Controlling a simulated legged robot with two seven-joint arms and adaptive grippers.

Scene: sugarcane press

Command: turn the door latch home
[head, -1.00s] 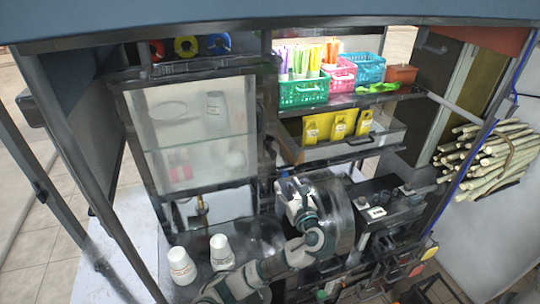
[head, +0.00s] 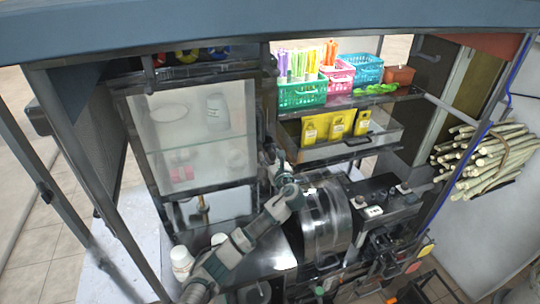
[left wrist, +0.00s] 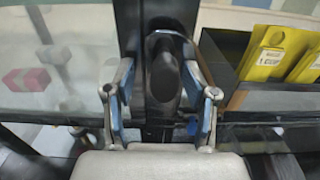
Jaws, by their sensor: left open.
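The door latch (left wrist: 165,78) shows in the left wrist view as a dark, rounded handle on a black upright post, standing roughly upright. My left gripper (left wrist: 163,95) is open, with one finger on each side of the latch. I cannot tell whether either finger touches it. In the head view my left gripper (head: 276,168) is at the right edge of the clear-paned door (head: 190,130). The latch is too small and covered to make out there. The door looks shut against its frame. My right gripper is not in view.
A round metal drum (head: 326,222) stands close below my left gripper. White cups (head: 181,262) stand on the counter at lower left. Sugarcane stalks (head: 487,158) are at far right.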

